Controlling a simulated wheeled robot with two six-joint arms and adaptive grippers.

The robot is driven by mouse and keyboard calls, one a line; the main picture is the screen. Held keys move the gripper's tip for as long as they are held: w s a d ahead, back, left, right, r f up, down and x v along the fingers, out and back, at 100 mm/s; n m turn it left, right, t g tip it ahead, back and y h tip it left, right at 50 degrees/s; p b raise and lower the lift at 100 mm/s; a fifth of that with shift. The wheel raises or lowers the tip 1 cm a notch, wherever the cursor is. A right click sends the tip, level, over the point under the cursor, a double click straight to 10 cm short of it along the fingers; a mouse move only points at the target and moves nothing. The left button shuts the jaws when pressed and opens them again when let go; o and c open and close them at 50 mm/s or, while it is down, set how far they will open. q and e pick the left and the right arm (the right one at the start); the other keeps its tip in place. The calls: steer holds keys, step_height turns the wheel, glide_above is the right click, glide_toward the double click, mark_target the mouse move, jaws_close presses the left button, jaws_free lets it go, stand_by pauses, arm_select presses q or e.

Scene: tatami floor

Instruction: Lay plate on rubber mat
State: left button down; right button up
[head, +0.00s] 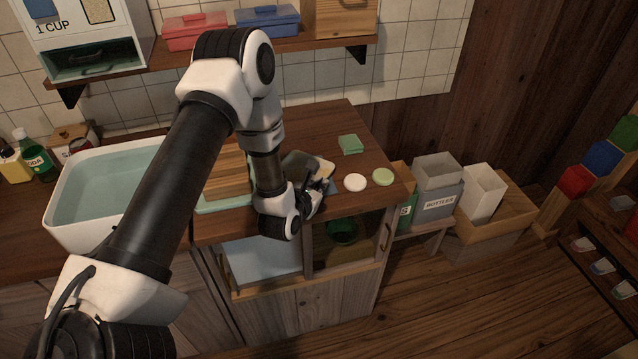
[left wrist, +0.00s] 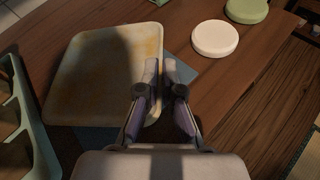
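The plate (left wrist: 95,75) is a square, cream-yellow, stained dish at the left in the left wrist view. In the head view, part of it (head: 325,170) shows behind my arm. A flat blue-grey mat (left wrist: 203,72) lies on the wooden counter and shows past the plate's right edge; the plate hides the rest. My left gripper (left wrist: 161,68) has its fingers close together, one on each side of the plate's right rim, and appears shut on it. It also shows in the head view (head: 318,188). I cannot tell whether the plate touches the mat. My right gripper is not in view.
A white disc (head: 355,182) and a green disc (head: 383,177) lie right of the mat, near the counter's front. Green squares (head: 350,144) lie further back. A pale green rack (left wrist: 45,150) with wooden boards stands left, beside a white basin (head: 62,215).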

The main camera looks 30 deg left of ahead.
arm_select(q)
steer(key=shift+f, duration=0.1)
steer(key=c, duration=1.3)
jaws_free()
